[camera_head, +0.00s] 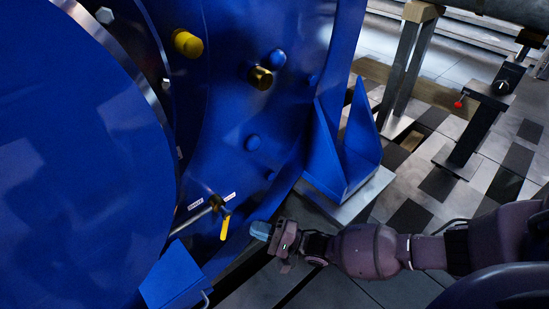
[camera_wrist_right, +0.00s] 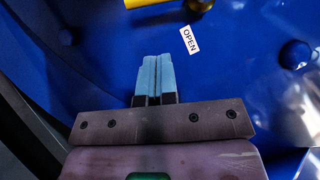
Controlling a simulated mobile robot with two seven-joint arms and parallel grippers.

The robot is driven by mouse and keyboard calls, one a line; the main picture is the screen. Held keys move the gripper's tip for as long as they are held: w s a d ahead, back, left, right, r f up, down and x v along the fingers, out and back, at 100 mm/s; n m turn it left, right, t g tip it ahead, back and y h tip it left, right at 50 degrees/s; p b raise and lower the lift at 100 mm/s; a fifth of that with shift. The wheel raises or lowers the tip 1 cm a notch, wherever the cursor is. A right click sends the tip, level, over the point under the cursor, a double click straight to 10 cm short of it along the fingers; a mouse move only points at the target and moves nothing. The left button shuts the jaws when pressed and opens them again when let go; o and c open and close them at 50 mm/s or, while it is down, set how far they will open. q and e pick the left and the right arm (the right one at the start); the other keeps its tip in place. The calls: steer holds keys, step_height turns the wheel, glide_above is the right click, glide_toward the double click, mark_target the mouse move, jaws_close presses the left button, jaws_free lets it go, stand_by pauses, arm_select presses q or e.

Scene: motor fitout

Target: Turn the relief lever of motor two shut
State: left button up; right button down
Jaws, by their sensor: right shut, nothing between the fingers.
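The relief lever is a yellow handle (camera_head: 225,226) on a brass valve (camera_head: 216,202) low on the blue motor casing (camera_head: 225,120). In the head view the handle hangs downward from the valve. A small white label (camera_head: 195,204) sits left of the valve and another (camera_head: 230,196) to its right. In the right wrist view the yellow handle (camera_wrist_right: 150,2) and brass valve (camera_wrist_right: 201,4) are cut by the top edge, with a label reading OPEN (camera_wrist_right: 189,40) below. My right gripper (camera_head: 259,230) is shut and empty, right of the handle and apart from it. My left gripper is out of view.
A yellow-capped fitting (camera_head: 187,43) and a brass plug (camera_head: 261,77) stick out higher on the casing. A blue bracket foot (camera_head: 345,150) stands to the right of the lever. A stand with a red knob (camera_head: 459,104) is farther right on the tiled floor.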

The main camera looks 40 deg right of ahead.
steer(key=a, duration=0.1)
steer(key=w+a+r, duration=0.1)
steer(key=a, duration=0.1)
steer(key=w+a+p, duration=0.1)
steer(key=a, duration=0.1)
steer(key=shift+w+r, duration=0.1)
steer(key=shift+r, duration=0.2)
steer(key=shift+f, duration=0.1)
steer(key=shift+a, duration=0.1)
steer(key=shift+a+m+b, duration=0.1)
steer(key=shift+m+b, duration=0.25)
steer(key=shift+m, duration=0.15)
